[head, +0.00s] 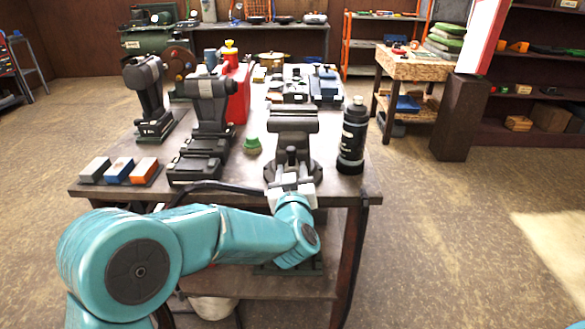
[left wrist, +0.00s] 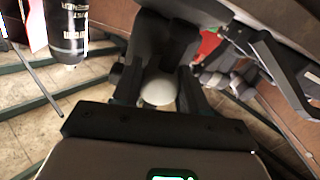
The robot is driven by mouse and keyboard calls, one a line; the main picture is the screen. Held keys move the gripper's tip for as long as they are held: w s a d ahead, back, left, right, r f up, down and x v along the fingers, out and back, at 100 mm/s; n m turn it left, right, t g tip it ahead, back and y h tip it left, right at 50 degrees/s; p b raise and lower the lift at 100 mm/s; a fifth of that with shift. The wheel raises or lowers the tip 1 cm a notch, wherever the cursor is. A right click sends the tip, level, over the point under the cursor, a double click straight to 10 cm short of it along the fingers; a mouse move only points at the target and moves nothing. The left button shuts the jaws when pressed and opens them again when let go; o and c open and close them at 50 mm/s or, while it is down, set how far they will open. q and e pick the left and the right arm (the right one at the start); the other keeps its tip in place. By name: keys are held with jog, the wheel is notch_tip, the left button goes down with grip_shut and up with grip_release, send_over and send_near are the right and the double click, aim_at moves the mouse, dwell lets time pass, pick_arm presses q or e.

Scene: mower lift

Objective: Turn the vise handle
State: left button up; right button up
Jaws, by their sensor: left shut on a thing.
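The grey bench vise (head: 293,122) stands at the front of the workbench, right of the middle, jaws on top. My left arm reaches in from the left, and my left gripper (head: 289,182) is at the front of the vise, low on its screw side. In the left wrist view, the gripper's dark fingers (left wrist: 157,80) are shut around the vise handle, whose pale rounded end (left wrist: 159,92) shows between them. The rest of the handle is mostly hidden by the fingers and the vise body. My right gripper is not in view.
The workbench (head: 240,186) holds a black bottle (head: 353,137) just right of the vise, a green knob-like item (head: 252,146) left of it, two dark power tools (head: 211,103), and coloured blocks (head: 119,170) at the front left. Floor to the right is clear.

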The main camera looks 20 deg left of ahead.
pick_arm(q)
jog(key=m+p, duration=0.1)
jog(key=m, duration=0.4)
jog(key=shift+p, duration=0.3)
jog(key=shift+a+m, duration=0.1)
jog(key=shift+m, duration=0.2)
jog(key=o, duration=1)
jog(key=shift+o, duration=0.2)
jog(key=b+v, duration=0.1)
jog(key=v, duration=1.5)
jog(key=shift+s+b, duration=0.2)
jog(key=shift+b, duration=0.1)
jog(key=shift+f, duration=0.1)
